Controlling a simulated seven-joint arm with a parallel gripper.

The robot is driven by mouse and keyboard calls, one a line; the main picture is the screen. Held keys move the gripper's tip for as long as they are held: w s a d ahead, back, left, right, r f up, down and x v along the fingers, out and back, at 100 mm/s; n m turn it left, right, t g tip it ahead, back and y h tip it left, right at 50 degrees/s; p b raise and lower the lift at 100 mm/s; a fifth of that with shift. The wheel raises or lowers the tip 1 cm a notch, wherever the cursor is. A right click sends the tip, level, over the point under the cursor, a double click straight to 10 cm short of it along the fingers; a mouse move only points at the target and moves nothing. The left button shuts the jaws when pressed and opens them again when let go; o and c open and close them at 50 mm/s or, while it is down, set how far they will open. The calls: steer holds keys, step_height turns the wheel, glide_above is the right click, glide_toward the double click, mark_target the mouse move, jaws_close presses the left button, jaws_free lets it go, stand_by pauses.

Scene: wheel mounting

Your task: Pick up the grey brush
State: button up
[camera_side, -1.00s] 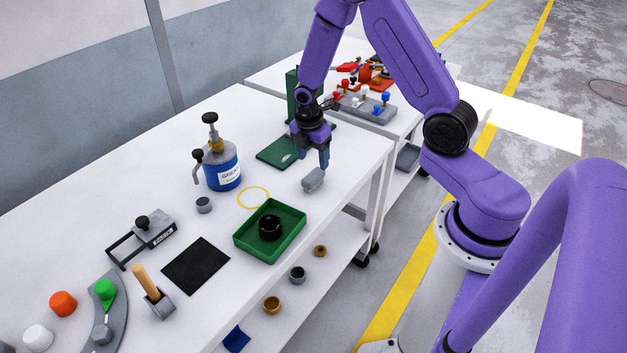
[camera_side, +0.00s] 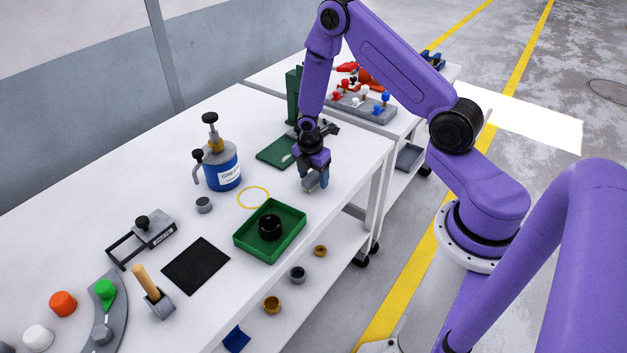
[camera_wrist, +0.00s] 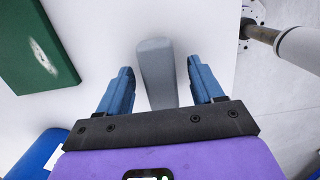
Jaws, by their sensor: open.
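The grey brush (camera_wrist: 156,68) is a plain grey block in the wrist view, lying on the white table. It also shows at my fingertips in the side view (camera_side: 310,184), partly hidden by the fingers. My gripper (camera_wrist: 162,80) has its two blue fingers apart, one on each side of the brush, with a gap on both sides. In the side view my gripper (camera_side: 314,182) is low over the table, down around the brush. I cannot tell whether the fingertips touch the table.
A green plate (camera_side: 277,153) with a post lies behind the gripper. A green tray (camera_side: 270,249) holding a black ring stands in front. A blue grease can (camera_side: 222,172) and a yellow ring (camera_side: 253,197) are to the left. The table's right edge is close.

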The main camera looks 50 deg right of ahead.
mark_target(314, 174)
steer(key=c, duration=1.1)
steer(key=shift+r, duration=0.15)
steer(key=shift+w+r, duration=0.1)
steer(key=shift+r, duration=0.4)
step_height(314, 174, up, 2)
steer(key=shift+r, duration=0.1)
steer(key=shift+s+a+r, duration=0.55)
steer(key=shift+s+r, duration=1.05)
steer(key=shift+s, duration=0.7)
steer(key=shift+s+a+r, duration=0.55)
steer(key=shift+s+r, duration=1)
steer(key=shift+s, duration=0.7)
steer(key=shift+s+a+r, duration=0.55)
steer(key=shift+s+r, duration=1.05)
steer(key=shift+s, duration=0.7)
